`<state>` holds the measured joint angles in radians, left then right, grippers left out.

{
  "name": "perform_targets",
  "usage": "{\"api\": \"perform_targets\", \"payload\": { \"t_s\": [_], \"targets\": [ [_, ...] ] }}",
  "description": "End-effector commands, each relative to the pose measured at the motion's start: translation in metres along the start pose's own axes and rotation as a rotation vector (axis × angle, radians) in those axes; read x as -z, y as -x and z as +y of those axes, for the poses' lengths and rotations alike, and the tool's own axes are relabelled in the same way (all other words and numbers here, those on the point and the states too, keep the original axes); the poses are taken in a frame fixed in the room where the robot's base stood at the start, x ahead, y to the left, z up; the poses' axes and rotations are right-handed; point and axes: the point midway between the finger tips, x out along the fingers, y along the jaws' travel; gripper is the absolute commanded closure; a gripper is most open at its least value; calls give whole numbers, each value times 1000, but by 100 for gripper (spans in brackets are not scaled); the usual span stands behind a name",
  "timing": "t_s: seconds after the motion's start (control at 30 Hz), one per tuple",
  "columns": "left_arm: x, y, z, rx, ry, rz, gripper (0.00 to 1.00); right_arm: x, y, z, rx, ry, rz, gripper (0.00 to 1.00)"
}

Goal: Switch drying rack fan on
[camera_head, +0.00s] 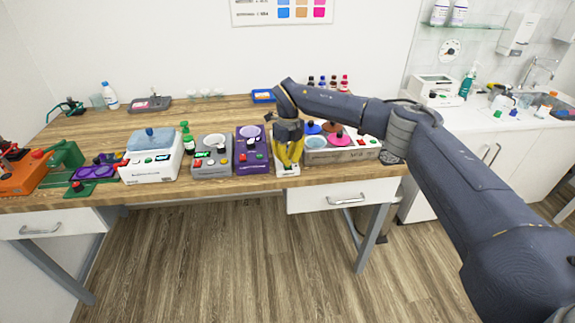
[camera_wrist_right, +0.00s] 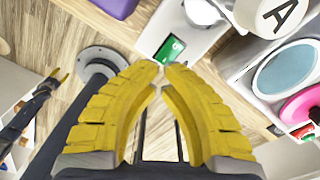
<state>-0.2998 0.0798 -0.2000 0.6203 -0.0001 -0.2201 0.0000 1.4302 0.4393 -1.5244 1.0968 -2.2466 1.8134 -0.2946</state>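No label marks the drying rack; a low grey-white unit (camera_head: 345,155) with coloured round discs may be it. In the right wrist view it shows at the right edge, with a pale blue disc (camera_wrist_right: 287,69), a pink disc (camera_wrist_right: 303,106) and red and green buttons (camera_wrist_right: 304,131). I cannot tell whether its fan runs.
Left of my right gripper stand a purple device (camera_head: 251,160), a grey device (camera_head: 211,158) and a white device (camera_head: 150,168). Small bottles (camera_head: 327,83) stand behind the disc unit.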

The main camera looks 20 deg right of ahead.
Motion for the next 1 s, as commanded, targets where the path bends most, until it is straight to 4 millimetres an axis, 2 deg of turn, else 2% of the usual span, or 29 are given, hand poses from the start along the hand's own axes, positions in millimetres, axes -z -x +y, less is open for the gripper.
{"api": "perform_targets", "payload": {
  "t_s": [1.0],
  "targets": [
    [0, 0, 0, 0, 0, 0, 56, 0, -13, 0, 0, 0, 0, 100]
  ]
}}
